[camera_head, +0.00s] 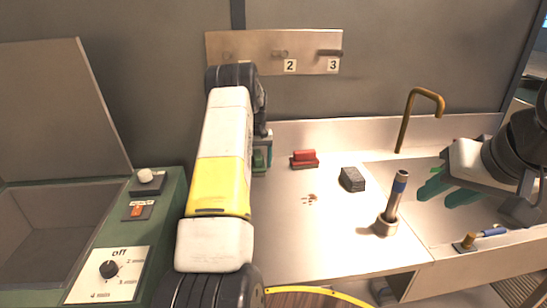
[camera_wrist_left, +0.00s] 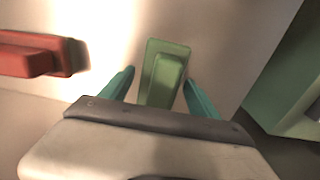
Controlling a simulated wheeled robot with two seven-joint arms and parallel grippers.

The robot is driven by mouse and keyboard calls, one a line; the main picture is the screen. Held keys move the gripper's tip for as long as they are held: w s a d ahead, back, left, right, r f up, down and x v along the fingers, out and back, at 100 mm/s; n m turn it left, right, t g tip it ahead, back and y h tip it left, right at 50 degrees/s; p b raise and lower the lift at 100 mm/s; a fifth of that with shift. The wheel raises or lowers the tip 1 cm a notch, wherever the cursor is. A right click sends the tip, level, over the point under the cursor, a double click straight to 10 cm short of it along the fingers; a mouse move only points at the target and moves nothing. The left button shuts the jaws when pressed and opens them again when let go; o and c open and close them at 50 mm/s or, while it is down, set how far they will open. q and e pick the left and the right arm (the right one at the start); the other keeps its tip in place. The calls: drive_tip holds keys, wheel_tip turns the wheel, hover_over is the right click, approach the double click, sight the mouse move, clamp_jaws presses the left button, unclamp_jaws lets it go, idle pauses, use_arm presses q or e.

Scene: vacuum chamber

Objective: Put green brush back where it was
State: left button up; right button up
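The green brush (camera_head: 259,161) lies on the metal counter, partly hidden behind my left arm in the head view. In the left wrist view the green brush (camera_wrist_left: 163,78) lies between the two teal fingers of my left gripper (camera_wrist_left: 159,76). The fingers are apart, one on each side of the brush, with visible gaps; I see no grip on it. My left gripper (camera_head: 267,150) is mostly hidden by its own arm in the head view. My right gripper (camera_head: 446,188) is over the sink area at the right, its teal fingers apart and empty.
A red brush (camera_head: 304,159) and a dark block (camera_head: 352,179) are on the counter. A metal cylinder with a blue band (camera_head: 395,203) stands in front. A numbered rack (camera_head: 275,50) hangs at the back. A green machine (camera_head: 150,215) is at left, a brass tap (camera_head: 406,120) at right.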

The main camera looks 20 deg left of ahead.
sight(258, 153)
use_arm(q)
drive_tip(key=shift+r, duration=0.15)
wheel_tip(258, 153, up, 12)
drive_tip(key=shift+f, duration=0.1)
drive_tip(key=s+d+r+m+t+h, duration=0.1)
drive_tip(key=s+d+r+t, duration=0.1)
drive_tip(key=s+d+r, duration=0.55)
drive_tip(key=s+d+r+m+t, duration=0.15)
drive_tip(key=s+d+r, duration=0.25)
drive_tip(key=s+r, duration=0.55)
drive_tip(key=s+d+f+m+t, duration=0.1)
drive_tip(key=s+d, duration=0.2)
drive_tip(key=s, duration=0.4)
drive_tip(key=s+d+f+m, duration=0.1)
drive_tip(key=s+d, duration=0.2)
drive_tip(key=s, duration=0.4)
drive_tip(key=s+d+f+m+t+h, duration=0.1)
drive_tip(key=s+d, duration=0.2)
drive_tip(key=s, duration=0.5)
drive_tip(key=shift+f+t, duration=0.3)
drive_tip(key=shift+t, duration=0.05)
drive_tip(key=shift+s, duration=0.1)
